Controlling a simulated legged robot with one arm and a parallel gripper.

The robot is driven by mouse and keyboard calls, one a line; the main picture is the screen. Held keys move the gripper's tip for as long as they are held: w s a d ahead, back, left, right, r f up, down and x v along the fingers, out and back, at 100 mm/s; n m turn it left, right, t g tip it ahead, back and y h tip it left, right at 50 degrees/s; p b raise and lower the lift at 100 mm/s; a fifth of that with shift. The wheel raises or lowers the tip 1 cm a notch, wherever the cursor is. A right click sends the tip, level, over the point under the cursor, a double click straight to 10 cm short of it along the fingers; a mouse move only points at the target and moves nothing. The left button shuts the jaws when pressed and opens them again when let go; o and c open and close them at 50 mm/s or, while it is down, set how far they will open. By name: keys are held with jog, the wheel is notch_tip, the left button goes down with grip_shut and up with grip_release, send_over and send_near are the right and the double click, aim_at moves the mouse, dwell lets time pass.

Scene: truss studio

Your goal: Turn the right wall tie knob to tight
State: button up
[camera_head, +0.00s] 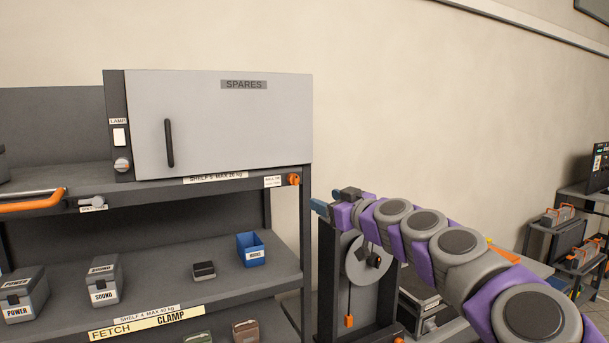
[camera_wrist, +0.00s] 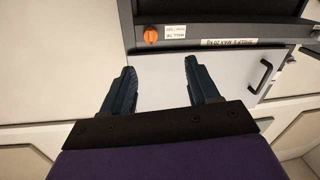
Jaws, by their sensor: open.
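The right wall tie knob (camera_head: 293,179) is a small orange knob at the right end of the upper shelf's front edge, beside a small white label (camera_head: 273,182). In the wrist view the orange knob (camera_wrist: 151,35) shows near the top, beyond the fingertips and between their lines. My gripper (camera_wrist: 158,75) is open and empty, with two dark blue fingers apart. In the head view my gripper (camera_head: 318,207) is just right of and a little below the knob, apart from it. The label's tight mark is too small to read.
A grey cabinet marked SPARES (camera_head: 220,120) stands on the upper shelf. An orange handle (camera_head: 32,201) sticks out at the far left. A blue bin (camera_head: 251,250) and several cases sit on the shelf below. A dark stand with a wheel (camera_head: 362,262) is under my arm.

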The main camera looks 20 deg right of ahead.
jog(key=h, duration=0.1)
send_near(297, 183)
jog(key=shift+m, duration=0.3)
jog(key=w+p, duration=0.1)
jog(key=w, duration=0.2)
jog(key=w+a+p, duration=0.1)
jog(key=w, duration=0.5)
jog(key=shift+a+p, duration=0.4)
jog(key=shift+w+a+r, duration=0.1)
jog(key=shift+w+a, duration=0.1)
jog(key=shift+a, duration=0.05)
jog(key=shift+w+d, duration=0.1)
jog(key=shift+d, duration=1.2)
jog(key=shift+a, duration=0.85)
jog(key=c, duration=0.5)
jog(key=shift+c, duration=0.7)
jog(key=shift+d, duration=0.35)
jog(key=c, duration=0.4)
jog(key=shift+a+f, duration=0.1)
jog(key=shift+f, duration=0.15)
